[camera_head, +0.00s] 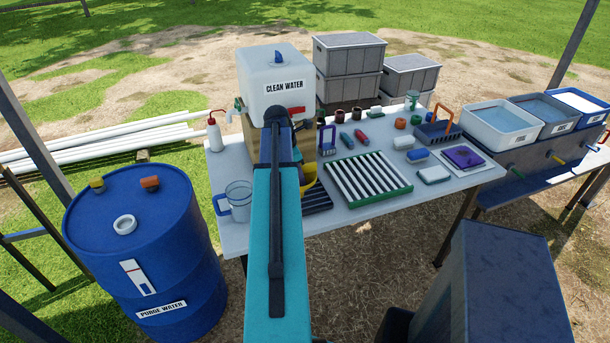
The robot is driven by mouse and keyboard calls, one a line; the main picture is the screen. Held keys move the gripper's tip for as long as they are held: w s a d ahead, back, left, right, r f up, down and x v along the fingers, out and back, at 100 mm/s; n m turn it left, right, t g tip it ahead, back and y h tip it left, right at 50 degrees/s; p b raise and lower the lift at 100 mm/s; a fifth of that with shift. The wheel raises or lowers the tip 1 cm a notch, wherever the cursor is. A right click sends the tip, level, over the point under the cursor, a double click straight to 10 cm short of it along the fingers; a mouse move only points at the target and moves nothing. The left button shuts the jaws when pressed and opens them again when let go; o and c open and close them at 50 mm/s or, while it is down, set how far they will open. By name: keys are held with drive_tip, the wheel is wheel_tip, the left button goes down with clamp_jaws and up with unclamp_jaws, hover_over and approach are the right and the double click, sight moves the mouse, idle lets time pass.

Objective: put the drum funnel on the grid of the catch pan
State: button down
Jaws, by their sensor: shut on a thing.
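A yellow piece, which looks like the drum funnel (312,189), shows just right of my teal arm near the table's front edge. Most of it is hidden behind the arm. The dark slatted grid of the catch pan (318,203) shows beside and below it, its left part also covered by my arm. I cannot tell whether the funnel touches the grid or hangs above it. My arm reaches forward over the table, and its forearm and wrist hide my gripper and its fingers.
A clear blue-handled jug (238,198) stands left of my arm. A white clean-water container (275,75) stands behind. A green-framed rack with white bars (367,178) lies to the right. The blue purge-water drum (160,245) stands left of the table. Small items crowd the table's back.

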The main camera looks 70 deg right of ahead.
sight(306, 175)
drive_tip(key=shift+s+d+f+p, duration=0.1)
drive_tip(key=shift+s+d+p, duration=0.1)
drive_tip(key=shift+d, duration=0.65)
drive_tip(key=shift+s+d+p, duration=0.15)
drive_tip(key=shift+d+p, duration=0.05)
drive_tip(key=shift+d, duration=0.6)
drive_tip(key=shift+f, duration=0.1)
drive_tip(key=shift+f+p, duration=0.85)
drive_tip(key=shift+f, duration=0.85)
drive_tip(key=shift+f, duration=0.1)
drive_tip(key=c, duration=1.8)
unclamp_jaws()
drive_tip(key=shift+o, duration=0.2)
drive_tip(key=shift+a+r, duration=0.1)
drive_tip(key=shift+r, duration=0.1)
drive_tip(key=b+v, duration=0.3)
drive_tip(key=v, duration=0.8)
drive_tip(key=shift+r, duration=0.4)
